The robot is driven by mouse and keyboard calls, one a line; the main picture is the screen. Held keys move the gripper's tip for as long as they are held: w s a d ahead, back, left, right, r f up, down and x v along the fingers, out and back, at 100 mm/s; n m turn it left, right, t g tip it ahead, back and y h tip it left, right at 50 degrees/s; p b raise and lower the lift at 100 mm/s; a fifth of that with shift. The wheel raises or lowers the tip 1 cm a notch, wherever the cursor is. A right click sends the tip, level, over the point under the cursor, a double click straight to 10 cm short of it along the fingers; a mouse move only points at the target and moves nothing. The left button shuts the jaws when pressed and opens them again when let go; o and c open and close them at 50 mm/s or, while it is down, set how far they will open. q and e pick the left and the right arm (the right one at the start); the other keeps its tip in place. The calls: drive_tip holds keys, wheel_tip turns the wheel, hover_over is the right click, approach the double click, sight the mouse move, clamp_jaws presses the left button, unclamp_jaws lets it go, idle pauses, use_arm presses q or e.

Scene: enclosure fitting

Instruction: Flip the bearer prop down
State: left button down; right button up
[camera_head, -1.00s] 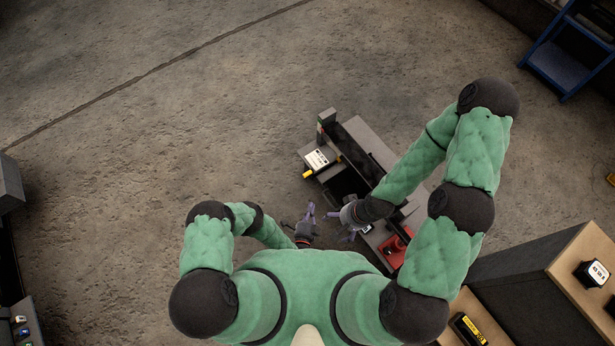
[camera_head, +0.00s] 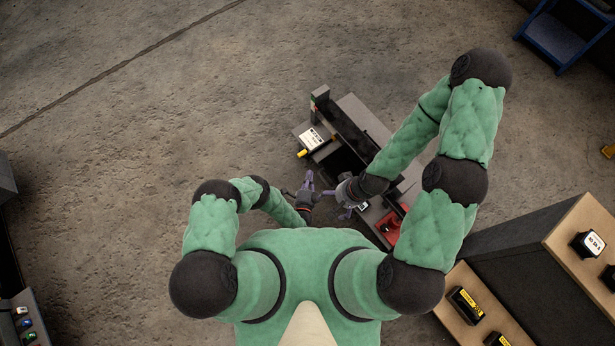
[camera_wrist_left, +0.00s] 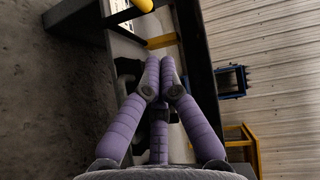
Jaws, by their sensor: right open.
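The dark bench-like enclosure unit (camera_head: 352,132) stands on the floor ahead of me. A yellow-ended piece (camera_head: 302,153) sticks out at its left side. In the left wrist view, a yellow bar (camera_wrist_left: 161,41) crosses beside the unit's dark rail (camera_wrist_left: 195,60), with a yellow cylinder (camera_wrist_left: 143,4) above it. I cannot tell for certain which part is the bearer prop. My left gripper (camera_head: 308,181) is at the unit's near left side. Its purple fingers (camera_wrist_left: 160,78) converge with tips together, short of the yellow bar, with nothing seen between them. My right gripper (camera_head: 342,204) is open beside it, close to the unit's near edge.
A red part (camera_head: 389,226) sits on the unit's right end, partly behind my right arm. A white labelled box (camera_head: 311,139) is at its left end. Wooden-topped dark cabinets (camera_head: 550,240) stand at right, a blue step (camera_head: 555,40) at top right.

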use_arm(q)
drive_tip(key=w, duration=0.2)
drive_tip(key=w+a+b, duration=0.1)
drive_tip(key=w, duration=0.1)
drive_tip(key=w+f+b, duration=0.1)
drive_tip(key=w, duration=0.2)
drive_tip(key=shift+w+a+f, duration=0.1)
drive_tip(key=shift+a, duration=0.25)
